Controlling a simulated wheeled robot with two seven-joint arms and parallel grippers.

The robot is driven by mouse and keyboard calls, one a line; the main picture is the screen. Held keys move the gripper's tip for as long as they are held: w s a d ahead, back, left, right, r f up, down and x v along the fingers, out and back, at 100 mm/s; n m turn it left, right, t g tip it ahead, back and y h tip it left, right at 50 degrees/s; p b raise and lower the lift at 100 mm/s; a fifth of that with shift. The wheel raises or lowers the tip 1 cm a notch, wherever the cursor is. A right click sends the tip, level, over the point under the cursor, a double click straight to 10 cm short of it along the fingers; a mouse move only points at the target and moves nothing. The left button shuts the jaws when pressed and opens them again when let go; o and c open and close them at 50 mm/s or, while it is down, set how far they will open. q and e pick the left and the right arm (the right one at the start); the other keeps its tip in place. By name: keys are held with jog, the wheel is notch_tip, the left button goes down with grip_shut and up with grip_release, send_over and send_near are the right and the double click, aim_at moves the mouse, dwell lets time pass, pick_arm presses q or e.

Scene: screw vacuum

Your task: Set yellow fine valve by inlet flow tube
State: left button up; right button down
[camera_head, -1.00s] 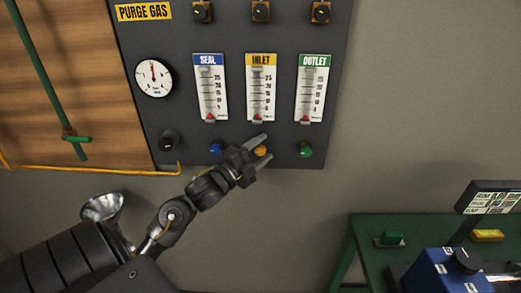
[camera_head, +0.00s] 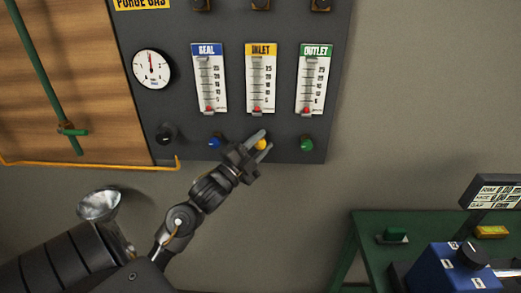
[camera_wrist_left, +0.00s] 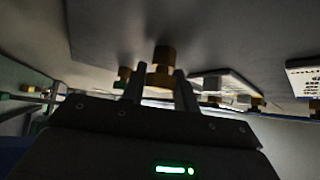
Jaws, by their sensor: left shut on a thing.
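The yellow fine valve (camera_head: 261,144) is a small knob at the bottom of the dark purge gas panel, below the inlet flow tube (camera_head: 260,80). My left gripper (camera_head: 259,143) is at the valve with its fingers on either side, shut on it. In the left wrist view a brass-coloured knob (camera_wrist_left: 161,68) stands between the two fingers (camera_wrist_left: 160,88). The red float (camera_head: 260,110) in the inlet tube sits near the bottom of its scale. My right gripper is not in view.
The seal tube (camera_head: 209,80) with a blue knob (camera_head: 214,142) is to the left. The outlet tube (camera_head: 311,80) with a green knob (camera_head: 306,144) is to the right. A round gauge (camera_head: 152,69) is at the panel's left. A green table (camera_head: 365,230) holds a blue box (camera_head: 450,270).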

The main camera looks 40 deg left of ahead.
pick_arm(q)
jog(key=n+t+y+b, duration=0.1)
jog(key=n+y+b, duration=0.1)
jog(key=n, duration=0.1)
jog(key=shift+f+t, duration=0.25)
jog(key=shift+t, duration=0.15)
jog(key=n+y+b, duration=0.1)
jog(key=n, duration=0.1)
jog(key=n+t+y+b, duration=0.1)
jog(key=n, duration=0.1)
jog(key=shift+y, duration=0.3)
jog(key=n+y, duration=0.2)
jog(key=n, duration=0.1)
jog(key=shift+r+t+b, duration=0.15)
jog(key=shift+t+b, duration=0.15)
jog(key=shift+b, duration=0.05)
jog(key=n+y, duration=0.3)
jog(key=shift+b, duration=0.35)
jog(key=shift+r+n+y, duration=0.1)
jog(key=shift+n+y, duration=0.5)
jog(key=shift+y, duration=0.1)
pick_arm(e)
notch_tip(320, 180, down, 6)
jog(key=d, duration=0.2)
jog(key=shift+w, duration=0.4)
pick_arm(q)
jog(key=shift+n+y, duration=0.3)
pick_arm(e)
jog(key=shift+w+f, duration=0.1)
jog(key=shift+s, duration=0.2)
